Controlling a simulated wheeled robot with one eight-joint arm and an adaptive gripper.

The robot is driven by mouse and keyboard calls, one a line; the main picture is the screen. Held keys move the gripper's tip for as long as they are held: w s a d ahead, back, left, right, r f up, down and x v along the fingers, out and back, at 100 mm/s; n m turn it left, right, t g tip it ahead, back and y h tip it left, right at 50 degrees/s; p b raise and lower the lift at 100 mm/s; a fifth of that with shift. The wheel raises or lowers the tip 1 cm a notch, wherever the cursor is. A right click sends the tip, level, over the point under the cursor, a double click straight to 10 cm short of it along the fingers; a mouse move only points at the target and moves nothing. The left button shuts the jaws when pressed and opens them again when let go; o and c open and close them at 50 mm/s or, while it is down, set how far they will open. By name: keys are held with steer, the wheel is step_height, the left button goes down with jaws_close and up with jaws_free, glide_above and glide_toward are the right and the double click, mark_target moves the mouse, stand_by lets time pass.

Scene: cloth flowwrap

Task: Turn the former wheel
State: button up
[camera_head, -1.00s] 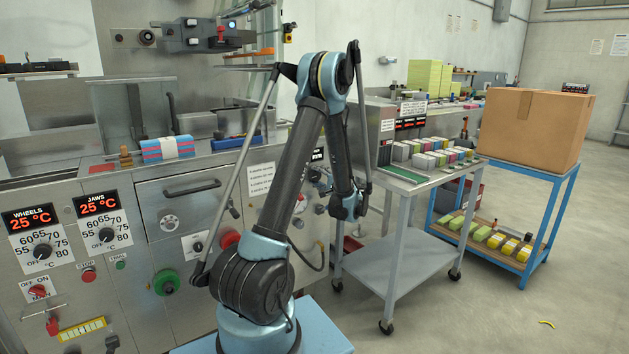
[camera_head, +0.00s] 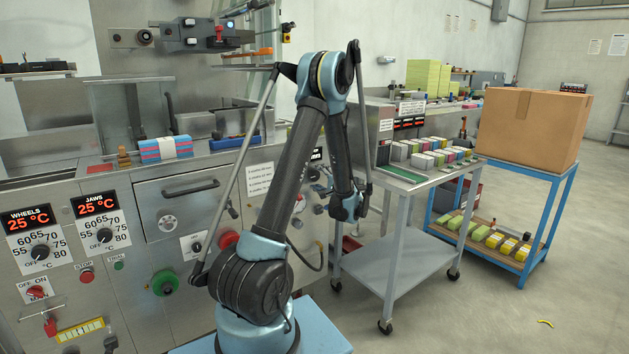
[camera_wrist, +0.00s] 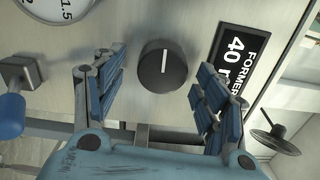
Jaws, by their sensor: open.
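In the wrist view, a round black knob (camera_wrist: 163,64) with a white pointer line sits on the metal panel. A black display (camera_wrist: 238,58) reading "FORMER" and "40" is beside it on the right, so the knob appears to be the former wheel. My gripper (camera_wrist: 160,85) is open, with one blue-padded finger on each side of the knob. The fingers look apart from the knob; the remaining depth is hard to judge.
In the wrist view, a round gauge (camera_wrist: 55,8) is at upper left and a black disc handle (camera_wrist: 276,138) at lower right. In the head view, a grey trolley (camera_head: 400,185) and a blue stand (camera_head: 520,262) with a cardboard box (camera_head: 530,128) stand right of my arm.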

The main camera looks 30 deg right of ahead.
steer(key=s, duration=1.1)
steer(key=shift+d, duration=0.4)
steer(key=s+n, duration=0.5)
steer(key=n, duration=0.5)
steer(key=w, duration=0.5)
steer(key=w+a, duration=0.1)
steer(key=w, duration=1.1)
steer(key=shift+w+a, duration=0.15)
steer(key=shift+a, duration=0.1)
steer(key=shift+c, duration=0.2)
steer(key=c, duration=1)
